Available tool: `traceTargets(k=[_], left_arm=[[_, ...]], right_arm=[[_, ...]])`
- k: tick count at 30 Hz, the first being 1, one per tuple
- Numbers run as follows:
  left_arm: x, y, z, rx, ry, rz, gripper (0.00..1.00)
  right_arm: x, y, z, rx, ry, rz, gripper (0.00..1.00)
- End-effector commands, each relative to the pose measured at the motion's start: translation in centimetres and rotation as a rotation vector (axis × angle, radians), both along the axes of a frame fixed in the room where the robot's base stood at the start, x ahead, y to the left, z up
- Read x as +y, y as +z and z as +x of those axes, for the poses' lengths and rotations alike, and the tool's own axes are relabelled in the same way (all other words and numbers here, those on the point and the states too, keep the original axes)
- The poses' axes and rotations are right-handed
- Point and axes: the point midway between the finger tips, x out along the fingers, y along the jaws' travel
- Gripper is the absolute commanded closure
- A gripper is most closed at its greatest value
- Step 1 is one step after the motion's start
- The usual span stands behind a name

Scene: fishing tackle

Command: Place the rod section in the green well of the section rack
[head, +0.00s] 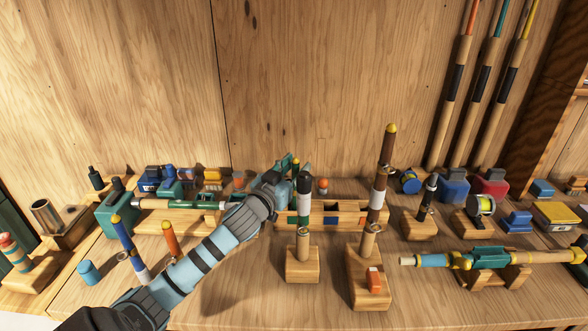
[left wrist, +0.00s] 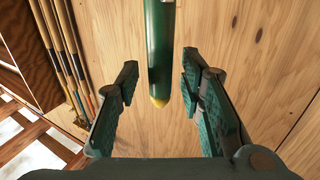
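The section rack (head: 343,227) is a wooden box with open wells, with green, blue and orange marks on its front. The green mark (head: 292,220) is at its left end. A dark green rod section (left wrist: 160,50) with a yellow tip shows between my fingers in the left wrist view. In the head view its yellow tip (head: 295,161) stands up behind my left gripper (head: 285,180), above the rack's left end. The left gripper is open, with a gap on both sides of the rod. The rod's lower end is hidden, so I cannot tell if it sits in the well. My right gripper is not in view.
A black-and-white rod (head: 304,205) and a tall brown rod (head: 384,170) stand on wooden blocks in front of the rack. A teal rod (head: 480,257) lies on a cradle at right. A blue rod (head: 128,243) and orange rod (head: 171,240) stand beside my left arm.

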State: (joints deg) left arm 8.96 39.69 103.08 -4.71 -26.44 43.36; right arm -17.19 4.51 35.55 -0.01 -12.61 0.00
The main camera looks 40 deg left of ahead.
Motion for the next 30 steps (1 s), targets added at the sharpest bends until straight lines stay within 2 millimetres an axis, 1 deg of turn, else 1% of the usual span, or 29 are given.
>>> traceTargets(k=[2, 5, 8, 11, 12, 15, 18, 22, 30], left_arm=[[0.0, 0.1, -0.1, 0.0, 0.0, 0.001, 0.65], [-0.1, -0.1, -1.2, 0.003, 0.001, 0.006, 0.65], [-0.6, -0.1, -3.1, 0.003, -0.004, 0.007, 0.65], [-1.1, -0.1, -5.9, 0.007, -0.006, 0.012, 0.65], [-1.2, -0.1, -7.0, 0.011, -0.002, 0.014, 0.65], [-1.8, 0.2, -9.4, 0.007, -0.006, 0.011, 0.65], [-1.9, 0.2, -10.9, 0.007, 0.002, 0.008, 0.65], [-2.1, 0.2, -11.8, 0.0, -0.001, 0.002, 0.65], [-2.1, 0.1, -11.8, -0.001, 0.0, 0.0, 0.65]], right_arm=[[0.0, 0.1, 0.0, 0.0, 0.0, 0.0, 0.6], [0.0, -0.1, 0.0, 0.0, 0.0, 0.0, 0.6], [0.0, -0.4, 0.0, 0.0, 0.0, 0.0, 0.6], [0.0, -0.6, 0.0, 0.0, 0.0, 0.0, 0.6], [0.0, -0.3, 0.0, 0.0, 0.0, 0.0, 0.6], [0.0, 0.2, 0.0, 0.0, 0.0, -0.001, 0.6], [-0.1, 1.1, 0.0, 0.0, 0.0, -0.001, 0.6], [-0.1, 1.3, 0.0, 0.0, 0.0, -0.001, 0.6], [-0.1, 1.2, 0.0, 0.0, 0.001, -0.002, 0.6]])
